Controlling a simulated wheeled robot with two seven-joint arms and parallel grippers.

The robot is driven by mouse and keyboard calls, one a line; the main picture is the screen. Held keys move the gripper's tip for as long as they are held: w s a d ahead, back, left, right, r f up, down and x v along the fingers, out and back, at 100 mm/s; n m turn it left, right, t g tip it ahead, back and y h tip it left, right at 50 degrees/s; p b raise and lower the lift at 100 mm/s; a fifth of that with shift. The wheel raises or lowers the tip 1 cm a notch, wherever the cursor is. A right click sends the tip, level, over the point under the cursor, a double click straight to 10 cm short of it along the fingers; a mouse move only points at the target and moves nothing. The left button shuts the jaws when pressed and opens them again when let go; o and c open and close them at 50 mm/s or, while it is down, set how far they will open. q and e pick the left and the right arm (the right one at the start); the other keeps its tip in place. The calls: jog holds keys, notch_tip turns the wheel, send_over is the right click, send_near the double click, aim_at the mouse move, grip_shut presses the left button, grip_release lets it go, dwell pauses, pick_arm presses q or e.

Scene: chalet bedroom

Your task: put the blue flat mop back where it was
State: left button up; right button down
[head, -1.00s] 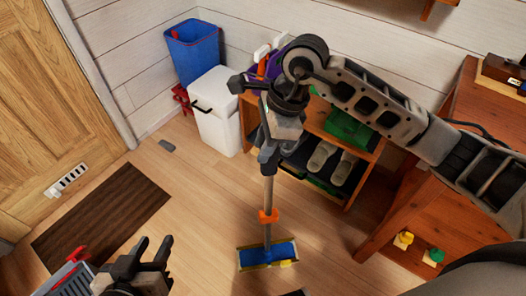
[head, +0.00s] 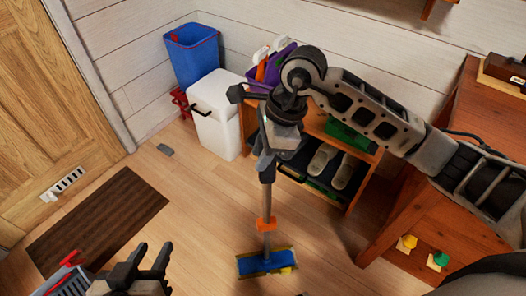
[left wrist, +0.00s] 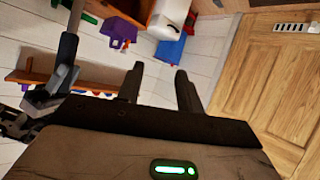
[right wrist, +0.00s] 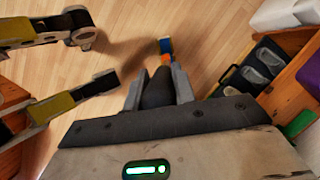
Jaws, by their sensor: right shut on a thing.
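The blue flat mop (head: 262,264) has a blue head with yellowish edges, on or just above the wooden floor; I cannot tell if it touches. Its handle rises nearly upright past an orange collar (head: 267,223). My right gripper (head: 267,165) is shut on the upper handle. In the right wrist view, its fingers (right wrist: 158,85) close around the dark grip, and the small blue head (right wrist: 166,46) shows beyond. My left gripper (head: 150,262) is open and empty at the lower left, well left of the mop. Its spread fingers also show in the left wrist view (left wrist: 158,85).
A low wooden shelf (head: 363,186) with slippers stands behind the mop. A white bin (head: 217,125) and blue bucket (head: 192,52) stand in the corner. A wooden desk (head: 440,215) is at right. A brown mat (head: 98,225) lies by the door. Floor between mat and mop is clear.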

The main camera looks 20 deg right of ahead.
jog(key=c, duration=1.2)
grip_release()
jog(key=shift+s+d+f, duration=0.1)
jog(key=shift+s+f, duration=0.05)
jog(key=shift+f, duration=0.45)
pick_arm(q)
jog(key=shift+w+r, duration=0.1)
jog(key=shift+r, duration=0.05)
pick_arm(e)
jog(key=shift+o, duration=0.2)
jog(key=shift+r+p, duration=0.35)
pick_arm(q)
jog(key=shift+w+r+p, duration=0.1)
jog(key=shift+r+p, duration=0.25)
jog(key=shift+p, duration=0.35)
pick_arm(e)
jog(key=v, duration=1.2)
jog(key=shift+r, duration=0.5)
jog(key=shift+w, duration=0.2)
